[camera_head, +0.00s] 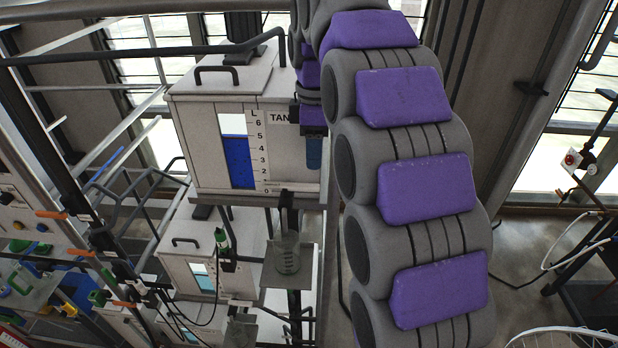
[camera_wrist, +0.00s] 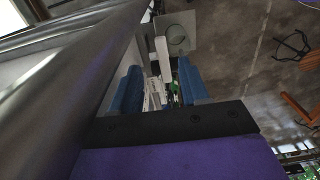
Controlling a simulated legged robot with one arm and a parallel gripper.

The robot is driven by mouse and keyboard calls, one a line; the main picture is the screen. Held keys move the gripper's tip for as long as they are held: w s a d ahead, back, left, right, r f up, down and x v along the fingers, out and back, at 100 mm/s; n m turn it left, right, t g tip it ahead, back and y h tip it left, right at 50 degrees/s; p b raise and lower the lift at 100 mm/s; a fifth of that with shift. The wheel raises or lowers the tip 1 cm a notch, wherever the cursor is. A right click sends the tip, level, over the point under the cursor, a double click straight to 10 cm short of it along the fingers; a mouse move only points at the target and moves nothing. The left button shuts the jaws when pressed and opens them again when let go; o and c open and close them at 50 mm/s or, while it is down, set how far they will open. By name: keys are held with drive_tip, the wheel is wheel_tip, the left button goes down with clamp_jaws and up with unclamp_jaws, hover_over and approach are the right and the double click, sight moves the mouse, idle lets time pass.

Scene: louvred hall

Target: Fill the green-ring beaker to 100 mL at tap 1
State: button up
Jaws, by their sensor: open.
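A dark upright spout-like part (camera_head: 287,208) is above the beaker; no tap number is readable. My gripper (camera_wrist: 160,88) is open, its blue fingers apart, with no object held between them. In the head view my gripper (camera_head: 314,152) is beside the tank's right edge, above and right of the beaker, partly hidden.
The white tank (camera_head: 212,165) has a litre scale and blue liquid in its window. A dark pipe (camera_head: 140,52) crosses above the tank.

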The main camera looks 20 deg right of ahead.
sight(307, 185)
drive_tip(key=shift+w+a+f, duration=0.1)
drive_tip(key=shift+w, duration=0.05)
drive_tip(key=shift+a+f+b, duration=0.35)
drive_tip(key=shift+f+b, duration=0.05)
drive_tip(key=shift+f, duration=0.15)
drive_tip(key=shift+a+f+b, duration=0.3)
drive_tip(key=shift+f+b, duration=0.05)
drive_tip(key=shift+f, duration=0.2)
wheel_tip(307, 185, down, 6)
drive_tip(key=b, duration=0.3)
drive_tip(key=shift+d, duration=0.1)
drive_tip(key=shift+r, duration=0.15)
drive_tip(key=shift+f+b, duration=0.3)
drive_tip(key=shift+f, duration=0.6)
clamp_jaws()
